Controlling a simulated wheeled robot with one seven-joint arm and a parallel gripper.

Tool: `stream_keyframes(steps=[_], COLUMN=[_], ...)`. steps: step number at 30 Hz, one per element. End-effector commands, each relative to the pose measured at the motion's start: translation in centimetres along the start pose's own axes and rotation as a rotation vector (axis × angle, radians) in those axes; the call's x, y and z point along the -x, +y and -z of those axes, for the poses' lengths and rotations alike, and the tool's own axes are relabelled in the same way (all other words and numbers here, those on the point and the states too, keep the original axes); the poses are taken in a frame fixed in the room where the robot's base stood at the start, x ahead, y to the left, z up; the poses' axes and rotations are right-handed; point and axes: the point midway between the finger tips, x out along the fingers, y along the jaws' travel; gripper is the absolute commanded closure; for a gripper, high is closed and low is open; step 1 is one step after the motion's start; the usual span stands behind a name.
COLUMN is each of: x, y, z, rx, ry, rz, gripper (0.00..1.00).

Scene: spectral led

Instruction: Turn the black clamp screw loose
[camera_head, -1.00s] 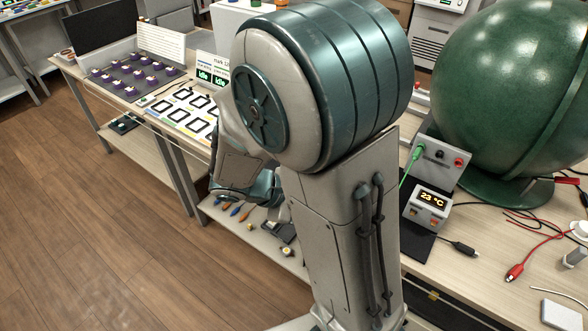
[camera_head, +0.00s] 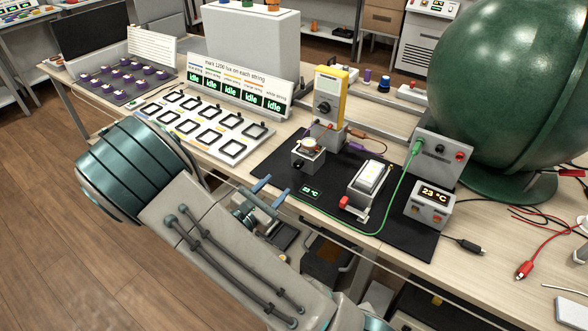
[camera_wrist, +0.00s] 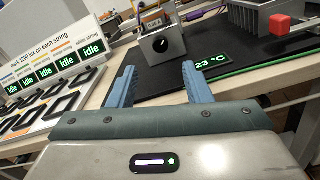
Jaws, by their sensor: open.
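The black clamp screw (camera_wrist: 160,45) is a round dark knob on the front face of a small grey metal block (camera_wrist: 178,44). In the head view the block (camera_head: 308,156) stands on the black mat, with the screw (camera_head: 297,164) small on its front side. My gripper (camera_head: 271,190) has blue fingers, spread apart and empty, at the table's front edge, short of the block. In the wrist view the fingers (camera_wrist: 159,72) point toward the block, with the screw between and beyond their tips. Nothing touches the screw.
A readout "23 °C" (camera_wrist: 209,63) lies on the mat in front of the block. To the right stands a finned fixture (camera_head: 370,186) with a red knob (camera_head: 345,203). A yellow meter (camera_head: 328,98) is behind. The lamp-frame board (camera_head: 200,125) is left; a green cable crosses the mat.

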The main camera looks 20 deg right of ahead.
Motion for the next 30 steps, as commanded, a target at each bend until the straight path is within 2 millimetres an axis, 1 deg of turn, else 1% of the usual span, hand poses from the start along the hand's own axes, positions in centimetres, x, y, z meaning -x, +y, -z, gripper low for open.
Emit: stream_keyframes(steps=[1, 6, 9, 12, 15, 18, 26, 27, 29, 30], x=[-1.3, -4.9, -6.7, -8.0, -8.9, -9.3, -9.4, -9.4, -9.4, -9.4], y=[-0.2, -0.1, -0.1, -0.1, -0.1, 0.0, 0.0, 0.0, -0.1, -0.1], z=[-0.1, 0.0, -0.1, 0.0, 0.0, 0.0, 0.0, 0.0, 0.0, 0.0], rx=[0.001, 0.0, 0.001, 0.0, 0.0, 0.0, 0.0, 0.0, 0.0, 0.0], ry=[-0.004, -0.002, -0.002, 0.0, -0.001, 0.001, 0.001, 0.001, 0.001, 0.001], rz=[0.005, 0.005, 0.004, 0.002, 0.002, 0.001, 0.001, 0.001, 0.001, 0.001], gripper=[0.55, 0.55, 0.55, 0.55, 0.55, 0.55, 0.55, 0.61, 0.77, 0.88])
